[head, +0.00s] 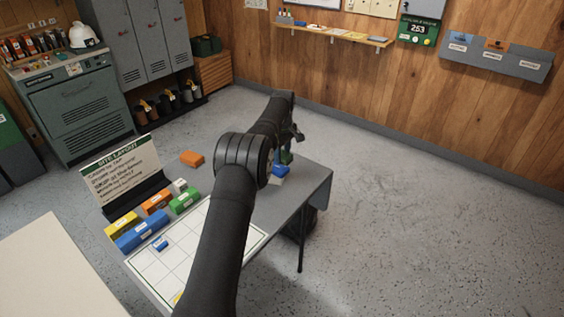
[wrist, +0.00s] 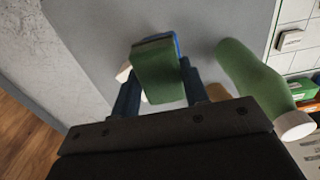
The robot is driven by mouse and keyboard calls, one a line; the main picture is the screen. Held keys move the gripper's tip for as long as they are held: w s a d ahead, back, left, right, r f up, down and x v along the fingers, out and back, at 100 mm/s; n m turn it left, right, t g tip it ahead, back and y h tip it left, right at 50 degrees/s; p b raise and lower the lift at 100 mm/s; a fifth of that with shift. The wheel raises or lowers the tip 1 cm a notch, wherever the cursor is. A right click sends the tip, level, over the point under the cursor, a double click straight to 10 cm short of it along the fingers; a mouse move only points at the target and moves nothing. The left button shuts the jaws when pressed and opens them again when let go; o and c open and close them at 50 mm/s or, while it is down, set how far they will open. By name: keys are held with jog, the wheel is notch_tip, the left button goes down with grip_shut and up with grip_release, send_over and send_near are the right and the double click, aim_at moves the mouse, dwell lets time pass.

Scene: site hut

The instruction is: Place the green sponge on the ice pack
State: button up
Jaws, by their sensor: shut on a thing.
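My gripper (wrist: 160,82) is shut on the green sponge (wrist: 157,72), which fills the space between its fingers in the wrist view. A blue thing, which looks like the ice pack (wrist: 177,45), shows only as a thin edge behind the sponge. In the head view the blue ice pack (head: 281,170) lies near the far end of the table, with the green sponge (head: 287,158) just above it in the picture. I cannot tell whether the two touch. My arm hides part of this area.
A green cylinder with a pale end (wrist: 247,75) lies close right of the gripper in the wrist view. An orange block (head: 192,159), several coloured blocks by a sign (head: 122,172) and a white grid sheet (head: 190,250) occupy the table (head: 313,180).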

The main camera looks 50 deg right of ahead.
aim_at(282, 162)
jog(key=shift+w+f, duration=0.1)
jog(key=shift+f, duration=1.95)
jog(key=shift+f, duration=0.15)
jog(key=o, duration=0.9)
jog(key=shift+o, duration=0.2)
notch_tip(282, 162, up, 12)
jog(key=shift+r, duration=0.15)
jog(key=shift+f, duration=4.1)
